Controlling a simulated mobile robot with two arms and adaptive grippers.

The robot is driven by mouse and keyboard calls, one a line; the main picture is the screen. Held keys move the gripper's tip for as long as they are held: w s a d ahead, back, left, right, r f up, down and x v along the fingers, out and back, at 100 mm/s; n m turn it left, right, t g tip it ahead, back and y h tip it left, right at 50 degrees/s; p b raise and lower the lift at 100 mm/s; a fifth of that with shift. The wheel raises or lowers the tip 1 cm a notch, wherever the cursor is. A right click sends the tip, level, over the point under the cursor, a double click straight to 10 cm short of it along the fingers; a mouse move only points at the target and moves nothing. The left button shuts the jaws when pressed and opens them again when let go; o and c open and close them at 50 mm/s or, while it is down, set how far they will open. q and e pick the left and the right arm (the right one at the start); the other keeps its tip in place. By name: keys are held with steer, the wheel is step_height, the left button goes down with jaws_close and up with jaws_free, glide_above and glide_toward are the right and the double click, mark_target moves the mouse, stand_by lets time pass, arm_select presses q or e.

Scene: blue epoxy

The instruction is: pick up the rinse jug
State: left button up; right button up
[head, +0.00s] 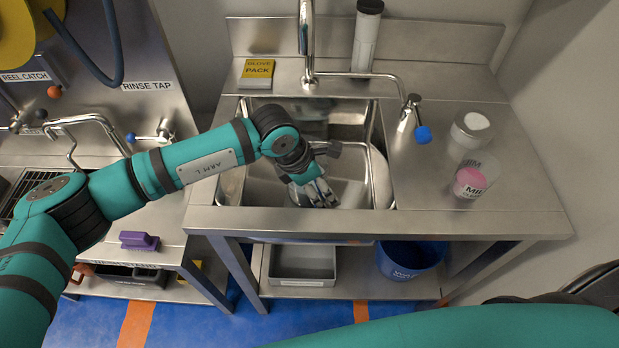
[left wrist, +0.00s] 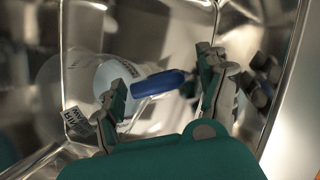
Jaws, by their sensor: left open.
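In the left wrist view a translucent jug (left wrist: 52,90) with a pale round area inside, a small printed label and a blue handle (left wrist: 158,84) stands in the steel sink. I take it for the rinse jug. My left gripper (left wrist: 165,95) is open, with one finger on each side of the handle; I cannot tell whether they touch it. In the head view my left gripper (head: 318,192) is down inside the sink (head: 262,186). My right gripper is out of view.
A glove pack (head: 257,70) lies behind the sink. The front right counter is clear.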

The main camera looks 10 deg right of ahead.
arm_select(q)
steer(key=shift+d+f, duration=0.3)
steer(key=shift+f, duration=0.35)
steer(key=c, duration=1.5)
jaws_close()
steer(key=shift+r, duration=0.2)
